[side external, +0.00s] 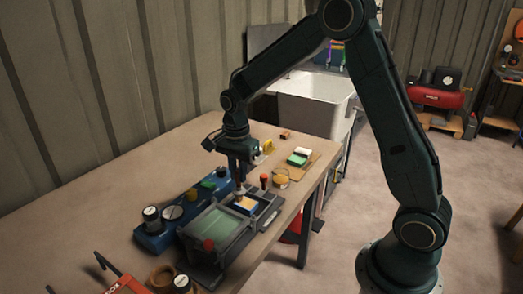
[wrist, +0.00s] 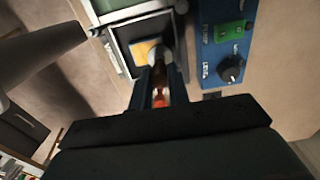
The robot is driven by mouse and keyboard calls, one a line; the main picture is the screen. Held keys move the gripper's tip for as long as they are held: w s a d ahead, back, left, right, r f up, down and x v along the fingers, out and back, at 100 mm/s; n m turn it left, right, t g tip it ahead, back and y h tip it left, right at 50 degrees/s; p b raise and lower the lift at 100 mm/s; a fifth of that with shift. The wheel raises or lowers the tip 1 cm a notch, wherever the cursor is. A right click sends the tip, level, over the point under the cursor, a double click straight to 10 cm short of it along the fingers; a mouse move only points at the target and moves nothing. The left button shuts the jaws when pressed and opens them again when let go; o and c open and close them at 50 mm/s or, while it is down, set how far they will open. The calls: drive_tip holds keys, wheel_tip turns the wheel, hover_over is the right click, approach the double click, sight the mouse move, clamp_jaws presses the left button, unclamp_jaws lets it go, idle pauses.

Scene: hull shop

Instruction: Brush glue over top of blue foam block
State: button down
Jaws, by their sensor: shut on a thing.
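My gripper (wrist: 160,88) is shut on a brush with a reddish-brown handle (wrist: 163,97). The brush's pale head (wrist: 161,56) points into a small dark-walled compartment. In the side view my gripper (side external: 240,172) points down over the bench fixture (side external: 210,262). Below it, in the fixture's right part, lies a small block (side external: 243,204) with a yellow-orange top and some blue at its side, seemingly the foam block. In the wrist view its yellow-orange top (wrist: 143,47) shows beside the brush head. Whether the bristles touch it I cannot tell.
A blue control box (side external: 155,238) with knobs runs along the fixture's left side. A red-topped cylinder (side external: 264,181) and an amber jar (side external: 281,178) stand close on the right. Green (side external: 297,160) and white (side external: 302,152) blocks lie farther back. The bench's far left is clear.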

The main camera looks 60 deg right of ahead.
drive_tip(key=shift+s, duration=0.25)
drive_tip(key=shift+s, duration=0.45)
drive_tip(key=shift+s, duration=0.2)
drive_tip(key=shift+s, duration=0.6)
drive_tip(key=shift+s, duration=0.25)
drive_tip(key=shift+s, duration=0.45)
drive_tip(key=shift+w, duration=0.15)
idle(0.3)
drive_tip(key=shift+w, duration=0.55)
drive_tip(key=shift+w, duration=0.15)
